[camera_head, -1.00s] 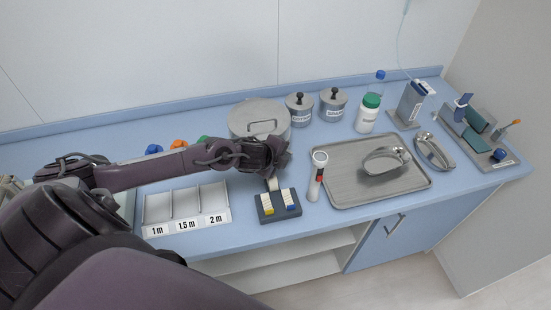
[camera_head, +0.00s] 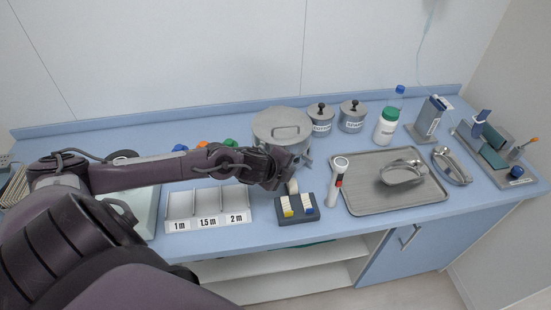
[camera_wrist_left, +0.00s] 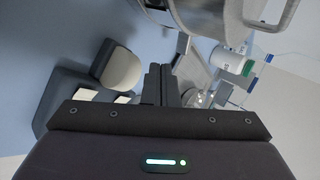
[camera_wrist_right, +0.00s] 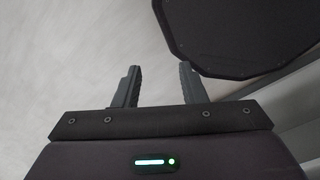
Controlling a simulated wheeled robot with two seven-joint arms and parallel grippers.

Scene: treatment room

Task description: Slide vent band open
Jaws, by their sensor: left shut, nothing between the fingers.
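The grey metal drum (camera_head: 282,123) with a handled lid stands towards the back of the counter. Its lower front is hidden behind my left gripper (camera_head: 298,164), so I cannot make out the vent band or its position. A bit of metal fitting (camera_head: 306,158) shows at the drum's lower right. In the left wrist view the drum (camera_wrist_left: 205,18) fills the top, and the left fingers (camera_wrist_left: 161,84) are shut together and empty, apart from the drum wall as far as I can tell. My right gripper (camera_wrist_right: 160,75) is open and empty above the floor, outside the head view.
A labelled three-part tray (camera_head: 207,223) is to the left, a torch (camera_head: 337,185) and steel tray (camera_head: 430,202) to the right. Two small lidded pots (camera_head: 352,118) stand right of the drum.

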